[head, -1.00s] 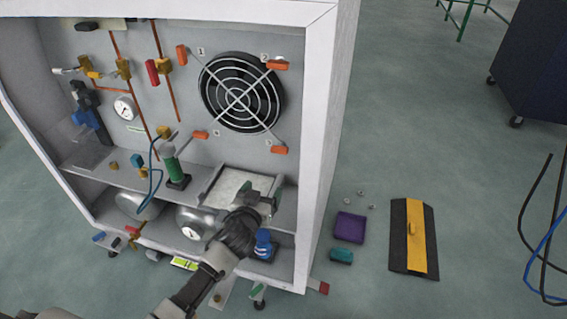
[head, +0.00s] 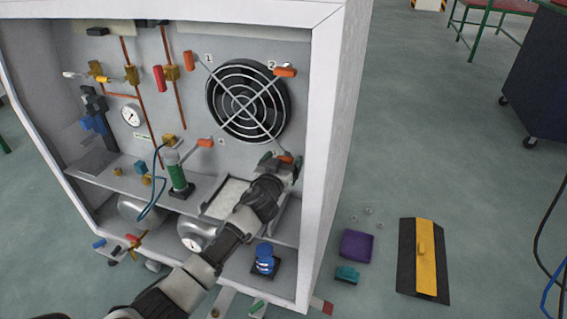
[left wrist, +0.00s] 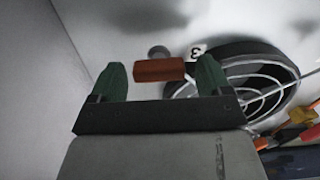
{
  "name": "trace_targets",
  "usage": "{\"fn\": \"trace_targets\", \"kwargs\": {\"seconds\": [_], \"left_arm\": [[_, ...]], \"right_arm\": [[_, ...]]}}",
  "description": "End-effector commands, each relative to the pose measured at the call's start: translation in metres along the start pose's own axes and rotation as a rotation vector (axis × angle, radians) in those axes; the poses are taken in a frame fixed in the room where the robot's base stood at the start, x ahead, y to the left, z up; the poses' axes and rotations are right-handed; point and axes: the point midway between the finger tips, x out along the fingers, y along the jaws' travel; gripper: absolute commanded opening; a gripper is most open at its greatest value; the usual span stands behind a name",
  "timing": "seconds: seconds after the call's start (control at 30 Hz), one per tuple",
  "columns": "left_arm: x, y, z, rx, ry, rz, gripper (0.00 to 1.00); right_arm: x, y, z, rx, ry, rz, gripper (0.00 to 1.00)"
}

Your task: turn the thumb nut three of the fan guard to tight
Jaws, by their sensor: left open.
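The fan guard (head: 247,101) is a wire grille with crossing bars over a round black fan on the cabinet's back panel. Thumb nut three (head: 285,159) is the orange one at the guard's lower right, partly hidden by my left gripper. My left gripper (head: 281,165) is open at this nut. In the left wrist view, the orange nut (left wrist: 159,70) lies between the two green fingertips, with gaps on both sides. A round grey knob and the label 3 (left wrist: 198,50) show beside it. My right gripper is not in view.
Other orange nuts sit at the guard's upper left (head: 193,61), upper right (head: 285,72) and lower left (head: 205,143). The cabinet's right wall (head: 322,150) stands close to my left gripper. A green cylinder (head: 176,172) stands on the shelf to the left.

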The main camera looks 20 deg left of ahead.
Motion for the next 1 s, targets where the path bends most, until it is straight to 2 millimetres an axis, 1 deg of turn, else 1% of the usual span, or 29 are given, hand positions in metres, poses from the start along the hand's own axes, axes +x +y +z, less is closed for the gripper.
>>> {"fn": "trace_targets", "kwargs": {"seconds": [0.1, 0.3, 0.37, 0.63, 0.87, 1.0], "left_arm": [[0.0032, 0.0003, 0.0002, 0.000, 0.000, 0.001, 0.79], [0.0031, 0.0004, 0.0000, 0.000, 0.000, 0.001, 0.79], [0.0031, 0.0005, 0.0000, 0.000, 0.000, 0.001, 0.71], [0.0029, 0.0004, 0.0002, 0.000, -0.001, 0.001, 0.30], [0.0028, 0.0005, 0.0003, 0.016, -0.001, 0.001, 0.29], [0.0027, 0.0008, 0.0004, 0.063, -0.001, 0.001, 0.29]], "right_arm": [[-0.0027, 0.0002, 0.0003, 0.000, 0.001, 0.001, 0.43], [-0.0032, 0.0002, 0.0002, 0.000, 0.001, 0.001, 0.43], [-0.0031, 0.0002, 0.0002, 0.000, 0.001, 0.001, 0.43], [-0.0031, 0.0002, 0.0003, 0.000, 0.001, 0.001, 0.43], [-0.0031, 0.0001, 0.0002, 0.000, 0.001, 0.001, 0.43], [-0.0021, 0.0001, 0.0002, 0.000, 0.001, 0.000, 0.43]]}}
